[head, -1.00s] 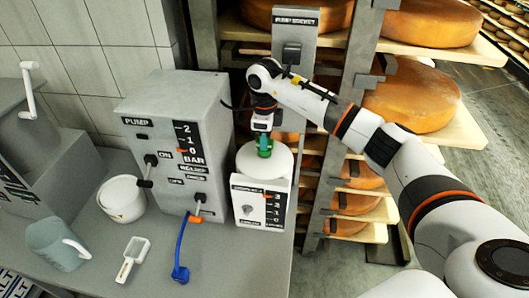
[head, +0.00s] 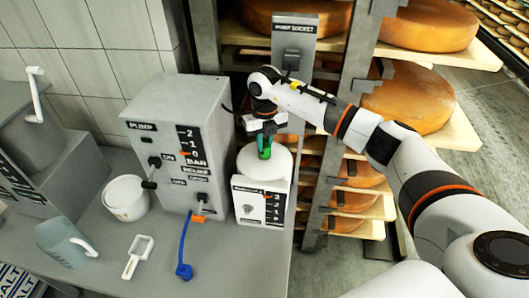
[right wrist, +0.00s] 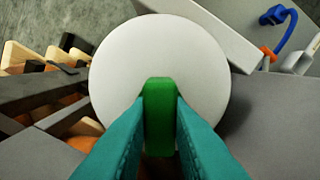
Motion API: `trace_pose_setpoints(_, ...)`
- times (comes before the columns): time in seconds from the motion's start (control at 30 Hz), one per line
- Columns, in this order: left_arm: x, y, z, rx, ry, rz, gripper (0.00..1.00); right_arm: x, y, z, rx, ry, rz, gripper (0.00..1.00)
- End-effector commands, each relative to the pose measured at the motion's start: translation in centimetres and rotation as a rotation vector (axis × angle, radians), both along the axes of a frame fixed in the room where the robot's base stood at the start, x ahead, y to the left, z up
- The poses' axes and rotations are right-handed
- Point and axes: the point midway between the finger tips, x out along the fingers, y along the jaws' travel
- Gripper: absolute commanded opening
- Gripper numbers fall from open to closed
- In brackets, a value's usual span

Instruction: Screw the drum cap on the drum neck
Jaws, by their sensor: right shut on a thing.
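My right gripper (head: 264,142) points down from above. The drum neck is hidden under the cap and fingers, so I cannot tell how deep the cap sits. My left gripper is not in view.
The grey pump box (head: 165,150) stands close on the left. A white pot (head: 125,200), a jug (head: 65,242) and a scoop (head: 138,256) are farther left. Cheese shelves (head: 415,95) rise behind and right.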

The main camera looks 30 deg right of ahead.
Motion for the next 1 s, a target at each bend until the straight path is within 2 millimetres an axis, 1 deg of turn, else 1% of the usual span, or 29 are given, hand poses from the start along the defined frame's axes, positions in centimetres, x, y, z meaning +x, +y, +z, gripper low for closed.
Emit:
trace_pose_setpoints(0.27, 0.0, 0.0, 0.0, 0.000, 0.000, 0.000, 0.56, 0.0, 0.0, -0.1, 0.000, 0.000, -0.009, 0.00)
trace_pose_setpoints(0.3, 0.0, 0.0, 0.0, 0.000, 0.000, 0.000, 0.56, 0.0, 0.0, -0.1, 0.000, 0.000, -0.009, 0.21)
trace_pose_setpoints(0.43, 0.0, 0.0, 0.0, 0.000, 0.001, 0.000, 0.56, 0.0, 0.0, 0.0, 0.000, 0.000, -0.008, 0.42)
trace_pose_setpoints(0.77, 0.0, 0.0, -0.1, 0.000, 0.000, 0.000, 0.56, 0.0, 0.0, 0.2, 0.001, -0.001, -0.008, 0.43)
trace_pose_setpoints(0.87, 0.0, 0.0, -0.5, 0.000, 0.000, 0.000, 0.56, 0.1, 0.0, 1.3, 0.001, -0.004, -0.007, 0.43)
trace_pose_setpoints(1.0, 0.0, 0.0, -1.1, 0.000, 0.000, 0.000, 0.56, 0.1, 0.0, 3.6, 0.001, -0.005, -0.007, 0.43)
